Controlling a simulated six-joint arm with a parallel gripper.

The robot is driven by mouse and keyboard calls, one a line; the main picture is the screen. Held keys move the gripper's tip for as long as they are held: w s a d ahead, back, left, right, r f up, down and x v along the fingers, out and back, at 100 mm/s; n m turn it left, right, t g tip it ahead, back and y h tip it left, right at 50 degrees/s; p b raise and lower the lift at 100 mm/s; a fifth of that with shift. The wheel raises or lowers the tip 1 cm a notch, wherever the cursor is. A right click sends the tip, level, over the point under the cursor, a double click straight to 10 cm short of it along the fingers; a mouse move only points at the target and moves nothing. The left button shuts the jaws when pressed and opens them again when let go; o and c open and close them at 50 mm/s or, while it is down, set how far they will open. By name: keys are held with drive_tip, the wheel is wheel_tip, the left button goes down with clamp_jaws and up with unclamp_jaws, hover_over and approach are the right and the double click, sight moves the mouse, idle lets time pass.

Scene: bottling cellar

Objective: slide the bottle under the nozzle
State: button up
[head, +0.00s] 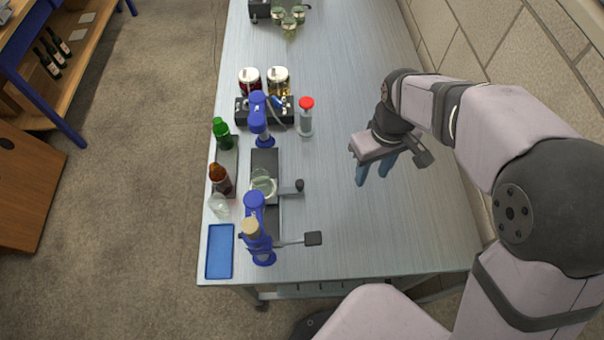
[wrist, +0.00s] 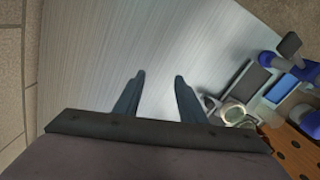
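A clear glass bottle (head: 263,183) stands on a dark track (head: 265,160) at the left of the table. A blue filling stand (head: 258,118) rises at the far end of this track; I cannot make out its nozzle tip clearly. A second blue stand (head: 255,205) with a cork-coloured top and a side lever (head: 313,238) is at the near end. My gripper (head: 375,172) hangs above the bare table, right of the bottle and apart from it. In the wrist view its two fingers (wrist: 160,78) are apart with nothing between them.
Green (head: 222,133), brown (head: 221,180) and clear (head: 219,206) bottles stand along the left edge. A blue tray (head: 219,252) lies at the near left corner. A red-capped cylinder (head: 306,118) and two jars stand further back. A black knob (head: 299,186) sticks out beside the track. The table's right side is clear.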

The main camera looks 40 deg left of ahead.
sight(300, 182)
drive_tip(key=s+a+n, duration=0.1)
drive_tip(key=s+a, duration=0.2)
drive_tip(key=a, duration=0.1)
drive_tip(key=s+a+n, duration=0.2)
drive_tip(key=s+a, duration=0.1)
drive_tip(key=a, duration=0.2)
drive_tip(key=s+a+n+p, duration=0.1)
drive_tip(key=s+a+n, duration=0.1)
drive_tip(key=s+a, duration=0.1)
drive_tip(key=shift+a+f, duration=0.35)
drive_tip(key=shift+a, duration=0.45)
drive_tip(key=shift+f+p, duration=1.2)
drive_tip(key=shift+f, duration=2.45)
clamp_jaws()
